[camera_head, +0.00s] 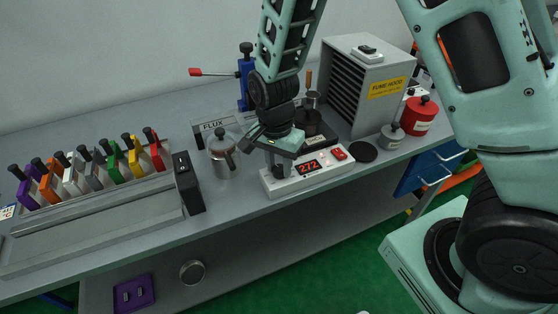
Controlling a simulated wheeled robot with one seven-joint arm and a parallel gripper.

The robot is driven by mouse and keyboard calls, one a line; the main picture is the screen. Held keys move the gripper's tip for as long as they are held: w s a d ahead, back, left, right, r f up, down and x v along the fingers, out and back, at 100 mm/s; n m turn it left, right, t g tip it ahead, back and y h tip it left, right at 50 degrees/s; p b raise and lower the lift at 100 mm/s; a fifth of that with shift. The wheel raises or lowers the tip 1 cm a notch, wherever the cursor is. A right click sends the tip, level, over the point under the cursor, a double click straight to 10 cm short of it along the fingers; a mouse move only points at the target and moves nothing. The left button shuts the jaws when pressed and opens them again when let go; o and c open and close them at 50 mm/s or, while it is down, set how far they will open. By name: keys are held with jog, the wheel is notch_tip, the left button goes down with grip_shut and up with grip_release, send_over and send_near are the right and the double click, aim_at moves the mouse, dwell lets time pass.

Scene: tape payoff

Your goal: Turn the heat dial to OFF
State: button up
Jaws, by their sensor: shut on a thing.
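The white heating unit (326,178) stands at the front edge of the bench. Its red display (308,167) reads 272, and a red switch (339,154) is to the right of it. My gripper (279,163) points down over the left end of the unit. Its fingers are shut on the heat dial there. The dial is almost wholly hidden by the gripper, so its pointer and any OFF mark cannot be read.
A metal pot (223,158) stands close to the left of my gripper, by the FLUX holder (212,128). A dark hot plate, the fume hood (367,85), a grey weight-like pot (391,136) and a red pot (419,116) are to the right. Coloured tape holders line the left.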

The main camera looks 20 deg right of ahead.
aim_at(279, 171)
jog(key=n, duration=0.5)
jog(key=shift+n+p, duration=0.3)
jog(key=shift+p, duration=0.1)
jog(key=n, duration=0.5)
jog(key=shift+n, duration=0.3)
jog(key=n, duration=0.5)
jog(key=shift+s+t+p, duration=0.1)
jog(key=shift+t+p, duration=0.2)
jog(key=n, duration=0.5)
jog(key=shift+n+p, duration=0.35)
jog(key=shift+n, duration=0.05)
jog(key=o, duration=1)
jog(key=r, duration=1.1)
jog(key=s+r, duration=0.1)
jog(key=r, duration=0.5)
jog(key=shift+a+r, duration=0.2)
jog(key=shift+a, duration=0.05)
